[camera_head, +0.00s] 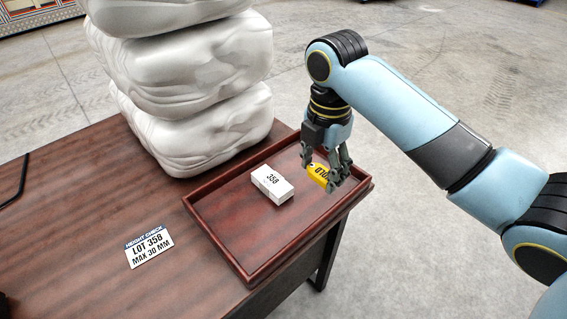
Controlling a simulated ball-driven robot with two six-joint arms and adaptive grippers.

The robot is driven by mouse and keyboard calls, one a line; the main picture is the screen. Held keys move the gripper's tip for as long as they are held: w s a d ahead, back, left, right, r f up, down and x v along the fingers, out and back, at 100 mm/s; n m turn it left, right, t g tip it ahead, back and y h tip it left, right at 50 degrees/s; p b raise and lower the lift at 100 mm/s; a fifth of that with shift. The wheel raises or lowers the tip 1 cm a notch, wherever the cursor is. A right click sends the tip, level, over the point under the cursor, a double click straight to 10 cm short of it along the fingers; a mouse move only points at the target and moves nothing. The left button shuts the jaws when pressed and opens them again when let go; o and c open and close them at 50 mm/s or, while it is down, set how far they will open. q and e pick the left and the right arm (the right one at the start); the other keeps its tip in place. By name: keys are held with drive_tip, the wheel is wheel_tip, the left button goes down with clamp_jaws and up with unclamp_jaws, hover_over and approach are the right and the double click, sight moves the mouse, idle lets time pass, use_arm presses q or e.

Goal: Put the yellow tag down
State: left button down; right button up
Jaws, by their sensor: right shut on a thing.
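The yellow tag (319,173) has dark lettering that reads in part "HOLD". My right gripper (330,179) is shut on it, above the right part of the wooden tray (225,248). I cannot tell whether the tag touches the tray floor. A small white box (272,184) marked 358 lies in the tray, to the left of the tag, apart from it. My left gripper is not in view.
The tray sits at the right edge of the brown table (75,220). A white card (149,246) reading "LOT 358 MAX 30 MM" lies left of the tray. A stack of white wrapped bundles (200,125) stands behind it. Bare tray floor lies in front of the box.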

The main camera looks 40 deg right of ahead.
drive_tip(key=shift+s+a, duration=0.2)
drive_tip(key=shift+s, duration=0.1)
drive_tip(key=shift+w+a+f, duration=0.1)
drive_tip(key=shift+a+f, duration=0.05)
drive_tip(key=shift+a, duration=0.1)
drive_tip(key=b, duration=0.1)
hover_over(280, 187)
drive_tip(key=f, duration=0.6)
drive_tip(key=shift+s+f, duration=0.2)
drive_tip(key=shift+s, duration=0.1)
drive_tip(key=shift+w+f, duration=0.15)
drive_tip(key=shift+w, duration=0.15)
wheel_tip(280, 187, down, 3)
drive_tip(key=shift+f, duration=0.55)
drive_tip(key=o, duration=0.9)
drive_tip(key=shift+f, duration=0.1)
drive_tip(key=shift+o, duration=0.2)
